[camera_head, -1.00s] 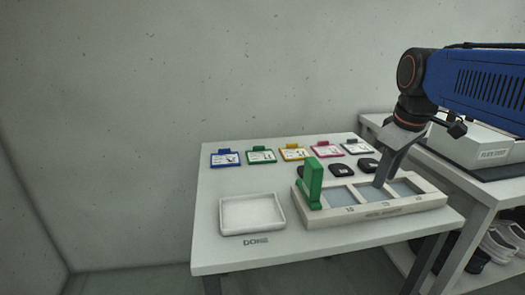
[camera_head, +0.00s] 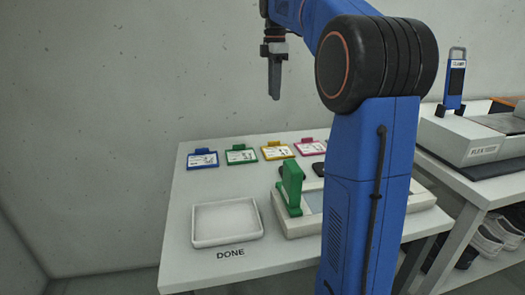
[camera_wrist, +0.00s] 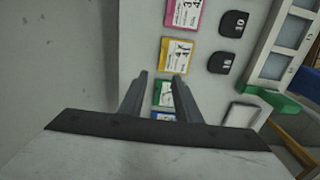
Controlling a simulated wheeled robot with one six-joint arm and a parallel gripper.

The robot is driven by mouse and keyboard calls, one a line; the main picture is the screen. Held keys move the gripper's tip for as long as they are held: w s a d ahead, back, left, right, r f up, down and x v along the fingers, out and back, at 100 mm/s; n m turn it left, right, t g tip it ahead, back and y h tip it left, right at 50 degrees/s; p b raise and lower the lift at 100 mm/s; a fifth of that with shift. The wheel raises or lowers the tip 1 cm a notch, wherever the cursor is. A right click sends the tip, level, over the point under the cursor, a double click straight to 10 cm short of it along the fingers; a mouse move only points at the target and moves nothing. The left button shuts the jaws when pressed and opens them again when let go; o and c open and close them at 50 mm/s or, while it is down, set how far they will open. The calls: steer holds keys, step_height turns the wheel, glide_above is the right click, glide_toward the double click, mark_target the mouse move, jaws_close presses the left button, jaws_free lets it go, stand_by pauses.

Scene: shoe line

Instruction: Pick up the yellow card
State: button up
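The yellow card (camera_head: 277,152) lies flat at the back of the white table, between the green card (camera_head: 241,156) and the pink card (camera_head: 309,147). In the wrist view the yellow card (camera_wrist: 176,56) shows just beyond the fingertips. My gripper (camera_head: 275,96) is raised well above the back of the table. In the wrist view my gripper (camera_wrist: 160,75) has its two fingers apart with nothing held between them. The green card (camera_wrist: 163,95) shows in the gap, far below.
A blue card (camera_head: 202,159) lies at the row's left end. An empty white tray (camera_head: 226,241) marked DONE is at the front left. An upright green piece (camera_head: 291,187) stands in a compartment tray (camera_head: 283,226), partly hidden by my arm. Black pads (camera_wrist: 233,24) lie beside the cards.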

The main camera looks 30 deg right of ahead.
glide_toward(277, 150)
steer(key=w, duration=0.2)
steer(key=w+f, duration=0.1)
steer(key=w, duration=0.1)
steer(key=shift+d, duration=0.35)
steer(key=shift+s+d+f, duration=0.1)
steer(key=shift+s+f, duration=0.05)
steer(key=shift+f, duration=1.25)
steer(key=shift+s+d+f, duration=0.1)
steer(key=shift+f, duration=1.25)
steer(key=shift+c, duration=0.5)
jaws_close()
